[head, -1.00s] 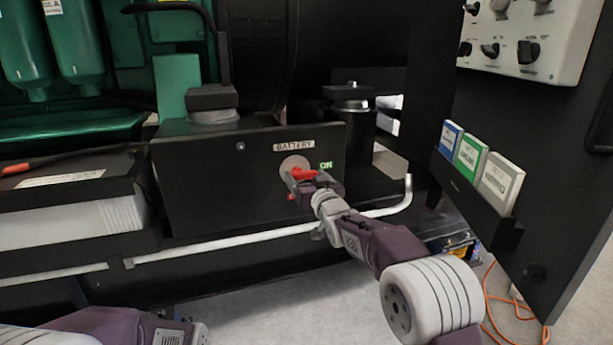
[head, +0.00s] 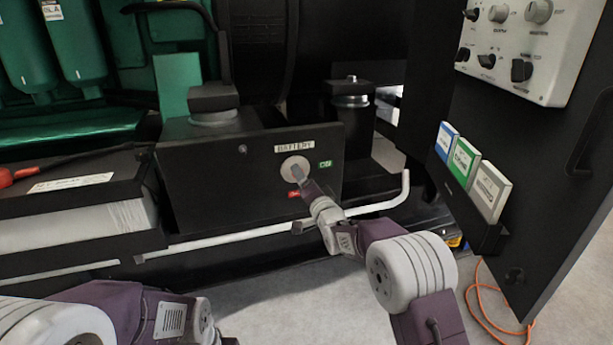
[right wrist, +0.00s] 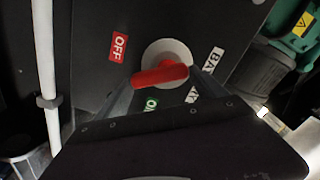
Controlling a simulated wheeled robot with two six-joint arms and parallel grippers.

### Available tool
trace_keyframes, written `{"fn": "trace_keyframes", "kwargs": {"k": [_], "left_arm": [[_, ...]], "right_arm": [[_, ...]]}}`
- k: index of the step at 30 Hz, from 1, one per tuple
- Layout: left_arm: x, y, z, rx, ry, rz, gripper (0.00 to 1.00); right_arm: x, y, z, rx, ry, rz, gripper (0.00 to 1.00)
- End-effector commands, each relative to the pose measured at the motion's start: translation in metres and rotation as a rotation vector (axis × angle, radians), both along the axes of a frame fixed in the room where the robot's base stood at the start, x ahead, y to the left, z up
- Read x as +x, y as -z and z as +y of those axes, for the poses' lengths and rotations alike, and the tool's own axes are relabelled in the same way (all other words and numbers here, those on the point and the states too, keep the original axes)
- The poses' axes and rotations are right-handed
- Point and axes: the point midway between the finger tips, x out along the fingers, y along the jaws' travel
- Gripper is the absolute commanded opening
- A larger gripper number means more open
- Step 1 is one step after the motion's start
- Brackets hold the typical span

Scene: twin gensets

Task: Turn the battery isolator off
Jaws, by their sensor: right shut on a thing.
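The battery isolator is a pale round disc (head: 294,168) on the front of a black box below a BATTERY label. Its red handle (right wrist: 160,74) shows in the right wrist view, its free end between the red OFF label (right wrist: 118,47) and the green ON label (right wrist: 151,103). In the head view the ON label (head: 325,164) is right of the disc and the OFF label (head: 293,194) below it. My right gripper (head: 300,178) is shut on the handle, with a finger on each side, and hides it in the head view. My left gripper is out of view.
A white pipe (head: 240,235) runs below the box and bends up at the right. A battery (head: 75,215) stands at the left. A black panel with colored booklets (head: 462,160) and a knob box (head: 535,45) stands at the right. An orange cable lies on the floor.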

Motion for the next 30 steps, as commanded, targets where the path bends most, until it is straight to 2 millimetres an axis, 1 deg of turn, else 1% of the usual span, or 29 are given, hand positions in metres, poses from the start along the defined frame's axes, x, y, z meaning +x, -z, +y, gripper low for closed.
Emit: {"fn": "trace_keyframes", "kwargs": {"k": [1,3,15,21,30], "left_arm": [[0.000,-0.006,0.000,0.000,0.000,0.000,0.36],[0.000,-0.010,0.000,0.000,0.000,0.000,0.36],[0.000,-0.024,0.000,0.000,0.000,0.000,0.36],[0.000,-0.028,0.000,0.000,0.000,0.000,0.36],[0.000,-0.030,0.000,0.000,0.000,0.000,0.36]], "right_arm": [[0.000,-0.002,0.000,0.041,0.000,0.013,0.40],[0.000,-0.001,0.001,0.103,0.001,0.034,0.40],[-0.001,0.003,0.004,0.404,0.001,0.131,0.40],[-0.002,0.004,0.005,0.498,0.001,0.161,0.40],[-0.002,0.005,0.006,0.561,0.001,0.180,0.39]]}}
